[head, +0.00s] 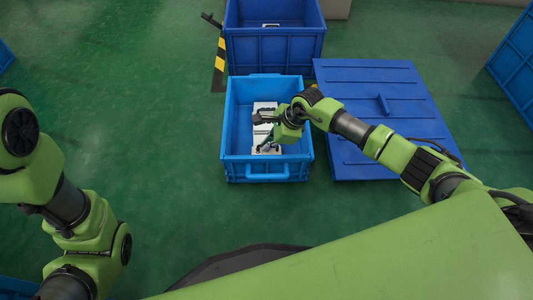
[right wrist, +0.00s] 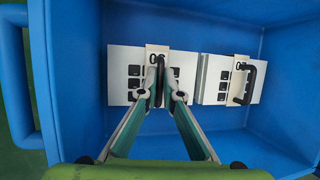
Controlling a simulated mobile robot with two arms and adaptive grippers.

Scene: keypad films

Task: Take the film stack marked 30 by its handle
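Two pale film stacks lie end to end in the open blue crate (head: 235,170). The nearer stack (head: 257,151) shows at the left in the right wrist view (right wrist: 122,68); the farther stack (head: 263,107) is at the right there (right wrist: 214,75), its dark handle (right wrist: 247,82) free. Each has a label, but both are partly covered, and I cannot read a full 30. My right gripper (head: 267,147) is down in the crate. In the right wrist view its fingertips (right wrist: 161,86) are closed in on both sides of the nearer stack's dark handle. My left gripper is out of view.
A blue lid (head: 385,95) leans or lies to the right of the crate. Another blue crate (head: 275,47) stands behind it with a small item inside. A yellow-black striped piece (head: 220,65) is at the back left. Green floor is clear at left.

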